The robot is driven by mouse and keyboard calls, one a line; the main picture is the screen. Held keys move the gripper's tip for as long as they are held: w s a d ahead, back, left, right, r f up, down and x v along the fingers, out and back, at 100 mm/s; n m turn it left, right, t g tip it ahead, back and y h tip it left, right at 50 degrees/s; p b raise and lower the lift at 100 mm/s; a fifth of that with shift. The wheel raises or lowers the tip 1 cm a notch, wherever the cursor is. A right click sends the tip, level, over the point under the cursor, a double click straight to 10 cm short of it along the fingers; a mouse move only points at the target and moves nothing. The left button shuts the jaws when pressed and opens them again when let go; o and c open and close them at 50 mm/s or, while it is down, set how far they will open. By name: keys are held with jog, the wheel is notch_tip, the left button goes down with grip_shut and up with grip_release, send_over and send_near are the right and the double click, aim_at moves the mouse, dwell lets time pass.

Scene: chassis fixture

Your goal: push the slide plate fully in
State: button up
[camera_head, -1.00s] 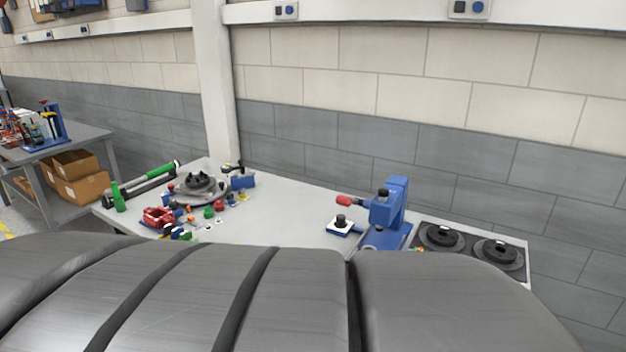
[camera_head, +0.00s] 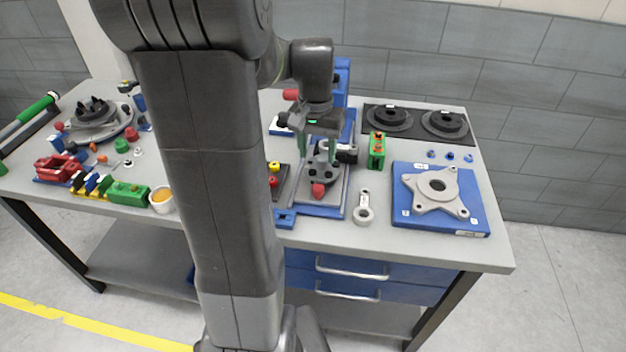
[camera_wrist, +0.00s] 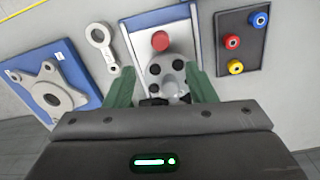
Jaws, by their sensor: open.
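The slide plate (camera_head: 326,200) is a grey plate on a blue-edged base near the middle front of the bench. A red knob (camera_head: 318,190) stands at its front end, and a grey round part with dark holes (camera_head: 320,171) sits behind the knob. My gripper (camera_head: 318,150) is over the plate, pointing down, with its green fingers apart. In the wrist view my gripper (camera_wrist: 162,88) has one finger on each side of the round part, and the red knob (camera_wrist: 160,41) lies beyond it. I cannot tell whether the fingers touch anything. My gripper hides the plate's rear end.
Left of the plate is a dark board with coloured knobs (camera_wrist: 241,42). To the right are a grey link (camera_head: 363,208), a green block (camera_head: 377,150) and a blue board with a star-shaped casting (camera_head: 437,190). A blue press (camera_head: 342,80) stands behind. My arm hides bench space at left.

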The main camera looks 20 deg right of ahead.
aim_at(318, 186)
notch_tip(318, 186, down, 11)
jog(key=shift+d, duration=0.1)
dwell(0.3)
grip_shut()
